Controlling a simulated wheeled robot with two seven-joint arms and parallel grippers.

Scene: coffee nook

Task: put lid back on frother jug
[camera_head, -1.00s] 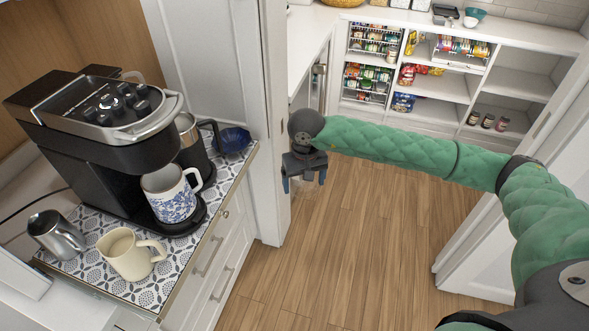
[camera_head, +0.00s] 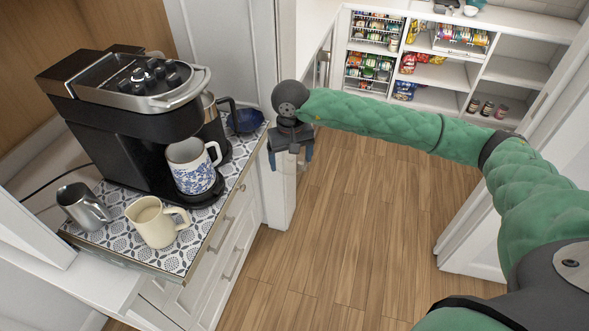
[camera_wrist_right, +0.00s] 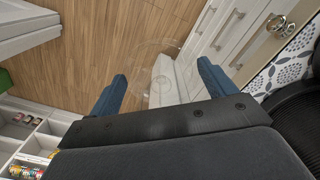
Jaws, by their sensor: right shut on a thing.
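My right gripper (camera_head: 291,157) hangs just right of the counter's edge, over the floor. It is shut on a clear see-through lid (camera_wrist_right: 157,72), which shows faintly between the blue fingers in the right wrist view. In the head view the lid (camera_head: 290,166) is barely visible. A metal jug with a black handle (camera_head: 212,112), which looks like the frother jug, stands beside the coffee machine, to the left of the gripper. The machine and blue-patterned mug partly hide it. The lid is apart from the jug. My left gripper is not in view.
The coffee machine (camera_head: 125,95) holds a blue-patterned mug (camera_head: 192,172). A cream jug (camera_head: 152,226) and a steel pitcher (camera_head: 82,207) stand in front. A dark blue bowl (camera_head: 245,121) sits at the counter's far end. The wooden floor (camera_head: 340,230) is clear.

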